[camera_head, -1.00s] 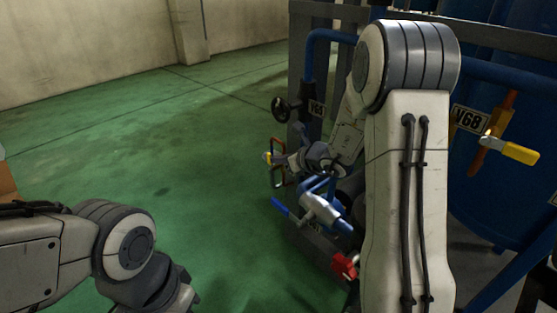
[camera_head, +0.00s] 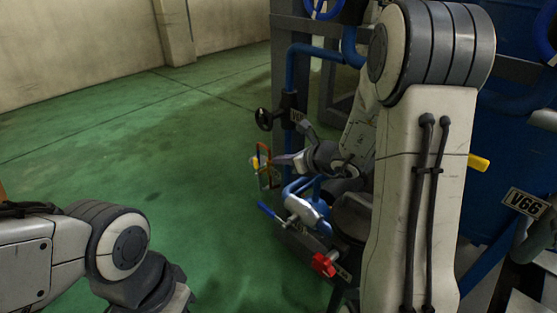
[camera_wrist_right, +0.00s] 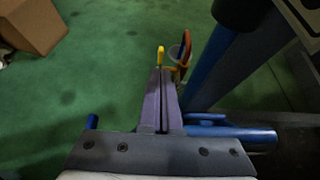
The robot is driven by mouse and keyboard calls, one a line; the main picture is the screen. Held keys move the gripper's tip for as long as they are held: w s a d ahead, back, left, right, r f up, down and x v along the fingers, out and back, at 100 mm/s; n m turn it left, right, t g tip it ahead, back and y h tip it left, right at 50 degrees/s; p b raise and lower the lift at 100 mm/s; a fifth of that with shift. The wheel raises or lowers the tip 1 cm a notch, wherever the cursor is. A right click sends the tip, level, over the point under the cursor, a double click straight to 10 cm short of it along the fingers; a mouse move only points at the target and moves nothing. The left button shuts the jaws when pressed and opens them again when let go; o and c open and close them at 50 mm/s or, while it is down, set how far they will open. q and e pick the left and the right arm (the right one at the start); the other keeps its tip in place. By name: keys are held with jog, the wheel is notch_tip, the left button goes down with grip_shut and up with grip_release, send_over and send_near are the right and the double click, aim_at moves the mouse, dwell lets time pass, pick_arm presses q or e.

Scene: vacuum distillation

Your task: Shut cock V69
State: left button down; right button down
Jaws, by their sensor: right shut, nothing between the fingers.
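My right gripper (camera_head: 277,160) is shut and empty, close to the orange-framed fitting (camera_head: 265,160) with a yellow handle (camera_head: 254,163). In the right wrist view the shut fingers (camera_wrist_right: 161,75) point at the yellow handle (camera_wrist_right: 161,56) and the orange part (camera_wrist_right: 186,47) just beyond. I cannot tell whether they touch. A tag (camera_head: 297,116) hangs by the dark handwheel (camera_head: 264,118), too small to read surely. No tag clearly reads V69, so I cannot tell which cock it is. My left gripper is outside the picture; only its arm shows at lower left.
A blue lever (camera_head: 267,210) and a red handle (camera_head: 323,264) sit below the gripper on blue pipework. A V66 tag (camera_head: 525,202) is at right. My right arm hides part of the rig. Green floor to the left is clear; a cardboard box (camera_wrist_right: 34,25) shows in the wrist view.

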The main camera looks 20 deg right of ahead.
jog(key=m+p, duration=0.2)
jog(key=m, duration=0.3)
jog(key=s+r+m+g+p, duration=0.1)
jog(key=m+p, duration=0.1)
jog(key=m, duration=0.3)
jog(key=s+d+r+m+g+p, duration=0.1)
jog(key=m+p, duration=0.1)
jog(key=m, duration=0.2)
jog(key=shift+s+m+h, duration=0.25)
jog(key=shift+m+h, duration=0.15)
jog(key=m, duration=0.2)
jog(key=m+p, duration=0.1)
jog(key=shift+s+d+g, duration=0.1)
jog(key=shift+s+g, duration=0.15)
jog(key=shift+g, duration=0.05)
jog(key=b, duration=0.6)
send_near(257, 165)
notch_tip(257, 165, down, 4)
jog(key=w, duration=0.1)
jog(key=w+a, duration=0.1)
jog(key=w, duration=0.1)
jog(key=shift+w+a+f, duration=0.15)
jog(key=shift+w+a, duration=0.15)
jog(key=shift+w, duration=0.25)
